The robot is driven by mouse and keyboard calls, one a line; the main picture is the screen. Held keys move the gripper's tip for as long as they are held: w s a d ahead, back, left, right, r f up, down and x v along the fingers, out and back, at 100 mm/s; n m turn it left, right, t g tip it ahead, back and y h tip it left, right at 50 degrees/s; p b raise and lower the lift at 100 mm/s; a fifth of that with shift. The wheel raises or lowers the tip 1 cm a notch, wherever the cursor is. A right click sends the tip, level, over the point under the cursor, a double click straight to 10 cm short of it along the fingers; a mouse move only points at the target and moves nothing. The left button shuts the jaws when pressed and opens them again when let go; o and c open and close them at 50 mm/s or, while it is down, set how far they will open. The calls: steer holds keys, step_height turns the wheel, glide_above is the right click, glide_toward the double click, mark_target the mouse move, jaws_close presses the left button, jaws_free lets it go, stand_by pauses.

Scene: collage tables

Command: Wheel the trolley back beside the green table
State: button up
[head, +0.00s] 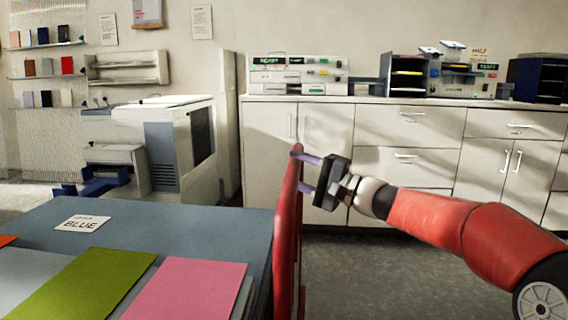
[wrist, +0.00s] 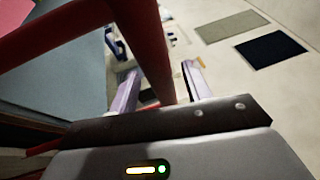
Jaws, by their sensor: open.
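A red upright frame, which looks like the trolley's handle end (head: 283,245), stands along the right edge of a blue-topped table (head: 200,215). My gripper (head: 300,171) is at the frame's upper right side with its jaws open. In the wrist view a red bar (wrist: 148,45) passes between the two pale purple fingers of my gripper (wrist: 161,86), with space beside it. The rest of the trolley is hidden or out of frame. No green table shows; the near table carries a card reading "BLUE" (head: 82,223).
Green (head: 78,285) and pink (head: 188,291) sheets lie on the blue-topped table. A white cabinet row (head: 390,130) runs along the back wall. A large printer (head: 165,140) stands at back left. Grey floor (head: 400,265) is open right of the red frame, below my arm.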

steer(key=shift+x, duration=1.55)
steer(key=shift+c, duration=0.4)
jaws_close()
